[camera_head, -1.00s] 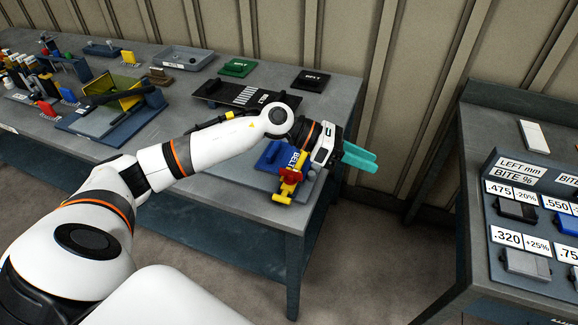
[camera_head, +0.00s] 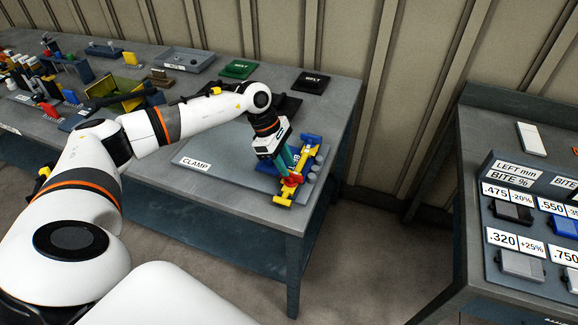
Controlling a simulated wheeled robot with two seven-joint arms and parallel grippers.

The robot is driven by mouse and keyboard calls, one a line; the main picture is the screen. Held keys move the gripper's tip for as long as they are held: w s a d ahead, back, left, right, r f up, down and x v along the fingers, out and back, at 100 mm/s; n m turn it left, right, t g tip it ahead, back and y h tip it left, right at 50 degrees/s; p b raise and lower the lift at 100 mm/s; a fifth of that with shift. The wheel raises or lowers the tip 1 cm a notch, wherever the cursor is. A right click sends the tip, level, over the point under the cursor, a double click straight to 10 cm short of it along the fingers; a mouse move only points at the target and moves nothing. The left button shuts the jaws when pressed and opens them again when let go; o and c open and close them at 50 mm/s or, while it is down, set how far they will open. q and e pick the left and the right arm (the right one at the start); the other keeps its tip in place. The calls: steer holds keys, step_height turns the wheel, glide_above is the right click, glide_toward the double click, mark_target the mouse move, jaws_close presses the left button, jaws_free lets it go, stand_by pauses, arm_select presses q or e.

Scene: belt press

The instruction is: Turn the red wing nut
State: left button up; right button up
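The red wing nut (camera_head: 291,180) sits on the near part of a yellow clamp bar (camera_head: 283,199) at the right end of the workbench. A blue block (camera_head: 266,168) lies under the bar, partly hidden by my gripper. My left gripper (camera_head: 288,168) points down with its teal fingers right at the red wing nut. The fingertips overlap the nut in the picture, and I cannot tell whether they grip it or how far apart they are. My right gripper is not in view.
A plate labelled CLAMP (camera_head: 215,150) lies under the clamp. A second table (camera_head: 470,180) with labelled blocks stands at the right, across a floor gap.

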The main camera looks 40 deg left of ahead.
mark_target(291, 177)
arm_select(q)
steer(key=shift+x, duration=1.4)
steer(key=shift+c, duration=0.5)
jaws_close()
